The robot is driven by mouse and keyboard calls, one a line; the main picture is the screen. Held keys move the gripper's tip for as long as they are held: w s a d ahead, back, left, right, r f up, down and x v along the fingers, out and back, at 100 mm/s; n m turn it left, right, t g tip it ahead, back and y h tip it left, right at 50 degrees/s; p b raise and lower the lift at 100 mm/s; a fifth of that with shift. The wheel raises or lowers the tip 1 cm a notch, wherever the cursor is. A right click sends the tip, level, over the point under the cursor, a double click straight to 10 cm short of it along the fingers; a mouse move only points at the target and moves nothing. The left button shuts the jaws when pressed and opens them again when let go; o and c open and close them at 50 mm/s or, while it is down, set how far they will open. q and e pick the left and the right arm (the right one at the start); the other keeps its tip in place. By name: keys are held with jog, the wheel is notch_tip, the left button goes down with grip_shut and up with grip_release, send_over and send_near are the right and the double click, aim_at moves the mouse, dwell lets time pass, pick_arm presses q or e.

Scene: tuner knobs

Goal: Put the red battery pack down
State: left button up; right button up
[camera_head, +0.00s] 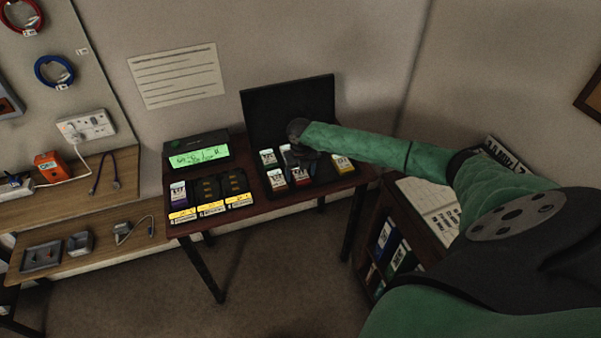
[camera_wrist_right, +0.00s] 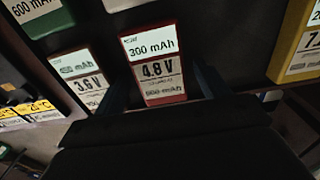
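The red battery pack (camera_wrist_right: 154,70), labelled 300 mAh and 4.8 V, sits between the two fingers of my right gripper (camera_wrist_right: 165,88) in the right wrist view. A narrow dark gap seems to show between the pack and the fingers, so the gripper looks open around it. In the head view my right gripper (camera_head: 299,153) is low over the open black case (camera_head: 322,183), with the red pack (camera_head: 301,178) just below it. The pack's underside is hidden. My left gripper is out of view.
A 3.6 V pack (camera_wrist_right: 82,78) stands close on the left, and a yellow pack (camera_head: 343,163) on the right. The case's raised lid (camera_head: 290,105) is behind. A charger with a green screen (camera_head: 199,156) and a tray of packs (camera_head: 210,192) are left of the case.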

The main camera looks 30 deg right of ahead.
aim_at(301, 174)
jog(key=shift+r, duration=0.1)
jog(key=shift+r, duration=0.15)
pick_arm(q)
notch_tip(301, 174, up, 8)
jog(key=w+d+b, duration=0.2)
jog(key=b, duration=0.1)
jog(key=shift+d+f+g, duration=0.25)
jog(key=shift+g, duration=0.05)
pick_arm(e)
notch_tip(301, 174, up, 12)
